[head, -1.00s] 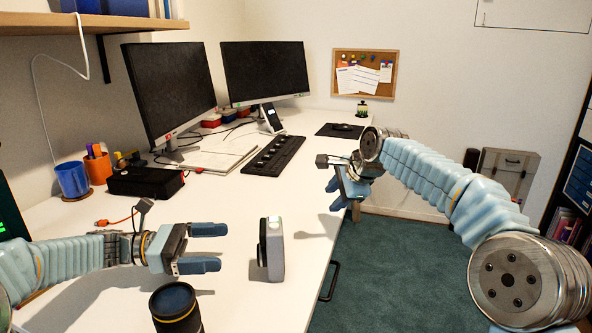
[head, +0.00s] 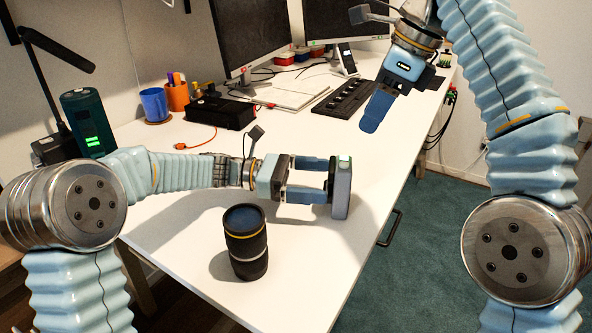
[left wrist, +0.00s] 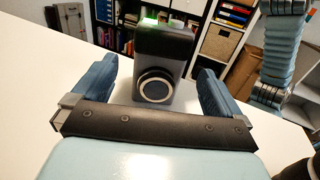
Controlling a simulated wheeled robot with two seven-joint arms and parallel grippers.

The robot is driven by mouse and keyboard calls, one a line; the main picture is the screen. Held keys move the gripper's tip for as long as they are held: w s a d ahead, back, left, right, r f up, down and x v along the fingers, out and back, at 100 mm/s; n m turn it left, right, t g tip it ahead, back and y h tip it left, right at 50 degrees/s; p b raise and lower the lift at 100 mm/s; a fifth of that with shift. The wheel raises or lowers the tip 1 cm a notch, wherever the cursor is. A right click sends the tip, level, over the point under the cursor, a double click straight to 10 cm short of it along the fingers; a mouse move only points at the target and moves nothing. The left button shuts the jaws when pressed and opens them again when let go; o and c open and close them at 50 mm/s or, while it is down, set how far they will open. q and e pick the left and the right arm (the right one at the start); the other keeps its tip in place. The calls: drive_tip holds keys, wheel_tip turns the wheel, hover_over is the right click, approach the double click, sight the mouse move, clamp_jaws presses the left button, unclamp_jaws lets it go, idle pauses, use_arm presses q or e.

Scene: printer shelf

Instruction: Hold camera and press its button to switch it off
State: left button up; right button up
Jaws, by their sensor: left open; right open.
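The camera (head: 341,188) stands upright on the white desk, a grey-blue body with a green patch on top. The left wrist view shows the camera (left wrist: 166,55) with its round lens facing my left gripper and a lit green spot on its top. My left gripper (head: 325,180) is open, its two blue fingers reaching to the camera; in the left wrist view the fingers (left wrist: 160,88) are on either side of it with gaps. My right gripper (head: 378,112) is raised above the desk's right side, beyond the camera, pointing down. Its finger gap is not clearly visible.
A black lens-like cylinder (head: 246,240) stands in front of my left arm. A keyboard (head: 345,98), a black box (head: 219,111), cups (head: 154,104) and monitors are further back. The desk's right edge is close to the camera.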

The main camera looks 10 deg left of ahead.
sight(349, 182)
use_arm(q)
drive_tip(key=d, duration=0.7)
drive_tip(key=c, duration=1.2)
drive_tip(key=shift+c, duration=0.8)
use_arm(e)
drive_tip(key=shift+c, duration=0.4)
clamp_jaws()
drive_tip(key=shift+a, duration=0.1)
